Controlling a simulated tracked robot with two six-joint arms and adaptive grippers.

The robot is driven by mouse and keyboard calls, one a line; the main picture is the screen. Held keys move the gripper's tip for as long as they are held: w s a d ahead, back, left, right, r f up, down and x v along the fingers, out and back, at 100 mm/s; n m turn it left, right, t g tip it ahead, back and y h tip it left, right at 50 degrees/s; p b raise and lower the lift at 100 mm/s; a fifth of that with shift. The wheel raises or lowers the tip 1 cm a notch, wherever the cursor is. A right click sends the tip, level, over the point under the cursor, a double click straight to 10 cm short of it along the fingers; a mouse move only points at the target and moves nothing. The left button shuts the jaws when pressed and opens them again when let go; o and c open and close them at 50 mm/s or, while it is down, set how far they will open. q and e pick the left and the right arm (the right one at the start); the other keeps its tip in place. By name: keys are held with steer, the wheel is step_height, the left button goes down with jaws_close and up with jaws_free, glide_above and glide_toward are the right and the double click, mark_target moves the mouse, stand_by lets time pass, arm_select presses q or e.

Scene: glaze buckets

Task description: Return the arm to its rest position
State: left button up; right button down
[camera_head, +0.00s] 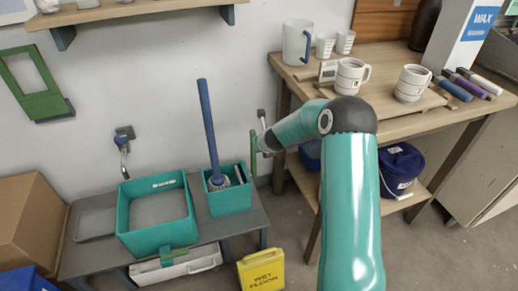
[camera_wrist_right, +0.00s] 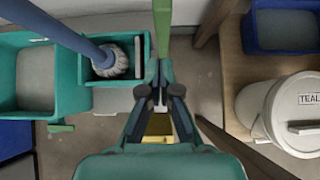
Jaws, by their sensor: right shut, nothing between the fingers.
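My right arm rises from the bottom of the head view and bends left at a dark elbow. Its right gripper (camera_head: 262,145) hangs in front of the wall, right of the teal bin with the brush. In the right wrist view the gripper (camera_wrist_right: 159,106) is shut and empty, with its dark fingertips close together. A green upright bar (camera_wrist_right: 162,28) shows just beyond the fingertips; I cannot tell whether they touch it. My left gripper is not in view.
The bench (camera_head: 258,212) holds a teal tub (camera_head: 128,222) and a teal bin (camera_head: 232,203) with a blue-handled brush (camera_head: 208,125). A yellow sign (camera_head: 262,272) stands in front. The wooden table (camera_head: 395,118) carries mugs. A white bucket (camera_wrist_right: 290,112) and blue bucket (camera_head: 402,172) are below.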

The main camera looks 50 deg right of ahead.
step_height(320, 180, up, 6)
steer(key=s+p, duration=0.1)
steer(key=p, duration=0.2)
steer(key=shift+s+a, duration=0.2)
steer(key=shift+a, duration=0.25)
